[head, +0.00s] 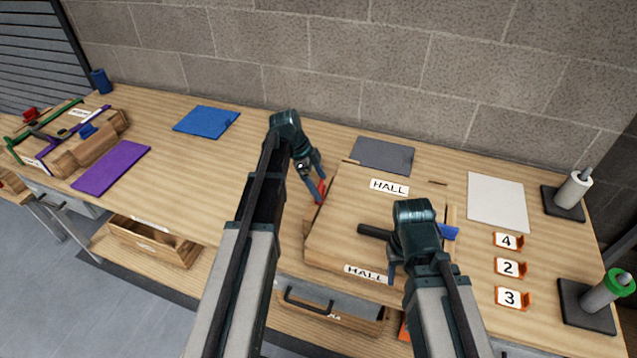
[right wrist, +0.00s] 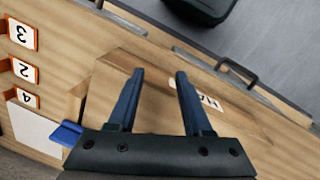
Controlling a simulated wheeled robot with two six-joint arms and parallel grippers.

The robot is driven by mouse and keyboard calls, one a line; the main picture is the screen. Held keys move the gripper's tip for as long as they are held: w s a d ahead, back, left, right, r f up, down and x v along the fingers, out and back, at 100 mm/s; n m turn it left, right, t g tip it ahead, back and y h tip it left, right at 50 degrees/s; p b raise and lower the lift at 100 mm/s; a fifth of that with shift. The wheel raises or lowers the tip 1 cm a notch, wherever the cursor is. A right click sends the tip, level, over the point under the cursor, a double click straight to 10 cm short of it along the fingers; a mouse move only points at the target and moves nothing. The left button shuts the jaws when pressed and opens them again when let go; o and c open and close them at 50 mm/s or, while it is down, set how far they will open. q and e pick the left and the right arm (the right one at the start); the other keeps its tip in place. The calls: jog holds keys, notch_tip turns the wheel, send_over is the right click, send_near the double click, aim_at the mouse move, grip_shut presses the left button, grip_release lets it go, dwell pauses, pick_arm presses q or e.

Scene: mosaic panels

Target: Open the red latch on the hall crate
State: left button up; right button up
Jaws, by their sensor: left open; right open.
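The wooden hall crate (head: 345,220) stands closed on the bench, with HALL labels on its lid and front. Its red latch (head: 321,188) is on the left side, partly hidden by my left gripper. My left gripper (head: 315,192) is open, with its fingers right at the red latch; I cannot tell whether they touch it. A blue latch (head: 450,232) is on the crate's right side; it also shows in the right wrist view (right wrist: 67,133). My right gripper (head: 378,255) is open and empty over the lid, which lies below its fingers in the right wrist view (right wrist: 160,75).
A grey panel (head: 383,154) lies behind the crate and a white panel (head: 497,200) to its right. Numbered orange-edged tags (head: 508,241) and two spindle stands (head: 570,195) occupy the right end. The bench left of my left arm is mostly clear around a blue panel (head: 206,121).

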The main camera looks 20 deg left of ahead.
pick_arm(q)
jog(key=w+p+v, duration=0.1)
jog(key=p+v, duration=1.1)
jog(key=v, duration=0.1)
jog(key=shift+s+r, duration=0.4)
jog(key=shift+s, duration=0.05)
jog(key=shift+f, duration=0.1)
